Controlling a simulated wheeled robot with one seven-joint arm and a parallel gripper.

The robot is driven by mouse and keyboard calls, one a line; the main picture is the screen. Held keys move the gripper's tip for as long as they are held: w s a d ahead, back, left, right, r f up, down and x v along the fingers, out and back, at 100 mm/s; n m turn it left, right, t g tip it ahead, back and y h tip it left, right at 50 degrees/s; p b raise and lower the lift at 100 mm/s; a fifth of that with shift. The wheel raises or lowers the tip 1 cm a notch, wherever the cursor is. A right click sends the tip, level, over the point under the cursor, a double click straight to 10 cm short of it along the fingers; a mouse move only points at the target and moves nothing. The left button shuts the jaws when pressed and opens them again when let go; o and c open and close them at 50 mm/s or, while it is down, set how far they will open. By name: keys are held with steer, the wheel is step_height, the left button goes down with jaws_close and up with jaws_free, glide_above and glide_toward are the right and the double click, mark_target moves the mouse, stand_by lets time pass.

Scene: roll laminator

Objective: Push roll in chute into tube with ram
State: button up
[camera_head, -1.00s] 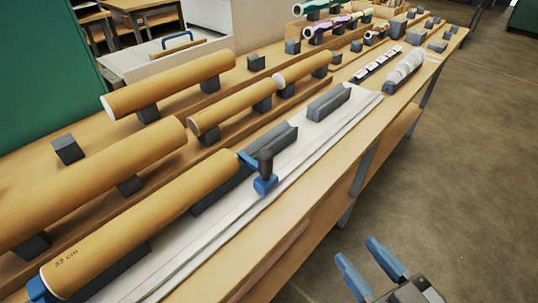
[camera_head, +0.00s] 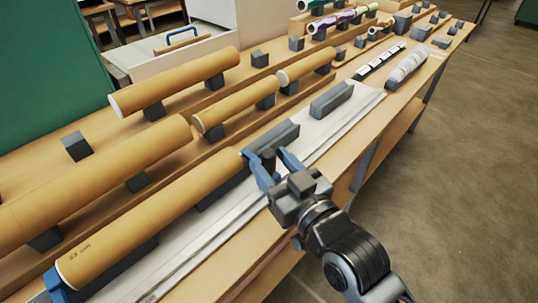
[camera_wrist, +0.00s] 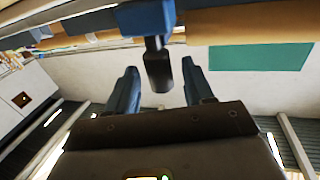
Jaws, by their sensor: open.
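The tube marked 33 cm (camera_head: 150,220) is a tan cardboard tube lying along the near edge of the bench, with a blue piece at its near end. The ram's dark upright handle (camera_head: 268,158) stands by the tube's far end, beside the dark grey chute (camera_head: 275,137). My gripper (camera_head: 267,154) is open with its blue fingers on either side of the handle. The wrist view shows the dark handle (camera_wrist: 158,72) under a blue block (camera_wrist: 146,17), between the open fingers with gaps visible. The ram's base is hidden by my gripper. I cannot make out a roll in the chute.
Other cardboard tubes (camera_head: 95,170) rest on dark supports behind. A second dark grey block (camera_head: 331,99) sits further along the white rail (camera_head: 335,130). The floor at right is clear.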

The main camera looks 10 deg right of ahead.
steer(key=shift+x, duration=0.85)
